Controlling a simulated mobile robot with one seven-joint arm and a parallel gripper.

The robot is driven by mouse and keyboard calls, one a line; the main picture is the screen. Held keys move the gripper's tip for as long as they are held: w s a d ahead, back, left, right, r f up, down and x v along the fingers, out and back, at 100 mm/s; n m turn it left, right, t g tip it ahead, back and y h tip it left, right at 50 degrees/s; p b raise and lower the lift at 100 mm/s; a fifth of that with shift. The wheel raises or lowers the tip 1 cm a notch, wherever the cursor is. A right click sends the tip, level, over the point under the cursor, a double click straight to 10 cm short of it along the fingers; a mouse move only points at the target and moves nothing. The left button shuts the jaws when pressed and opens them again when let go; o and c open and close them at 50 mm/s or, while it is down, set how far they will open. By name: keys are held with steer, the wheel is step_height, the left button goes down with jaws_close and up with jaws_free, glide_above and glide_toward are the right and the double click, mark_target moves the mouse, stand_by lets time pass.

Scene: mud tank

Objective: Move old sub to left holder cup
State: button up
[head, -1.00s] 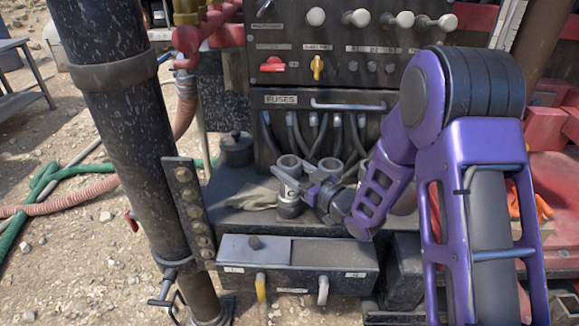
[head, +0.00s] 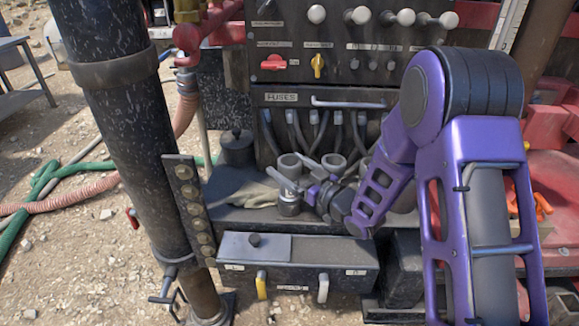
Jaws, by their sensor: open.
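A short metallic cylinder (head: 290,204), which looks like the old sub, stands upright on the dark bench ledge. Round grey holder cups stand behind it: the left cup (head: 290,162), a middle cup (head: 333,162) and one further right, partly hidden by my arm. My gripper (head: 297,172) reaches in from the right. Its fingers are open and spread, just above and beside the top of the cylinder, in front of the left cup. Whether a finger touches the cylinder cannot be told. The lower part of the left cup is hidden.
A fuse panel (head: 320,98) with hanging cables stands behind the cups. A dark lidded pot (head: 236,147) and a light cloth (head: 256,194) lie to the left. A drawer box (head: 325,255) is below the ledge. A thick black post (head: 125,130) stands left.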

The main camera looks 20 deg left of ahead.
steer(key=shift+d+f, duration=0.1)
steer(key=shift+f, duration=0.15)
steer(key=v, duration=1.7)
steer(key=shift+s+r, duration=0.15)
steer(key=shift+s, duration=0.05)
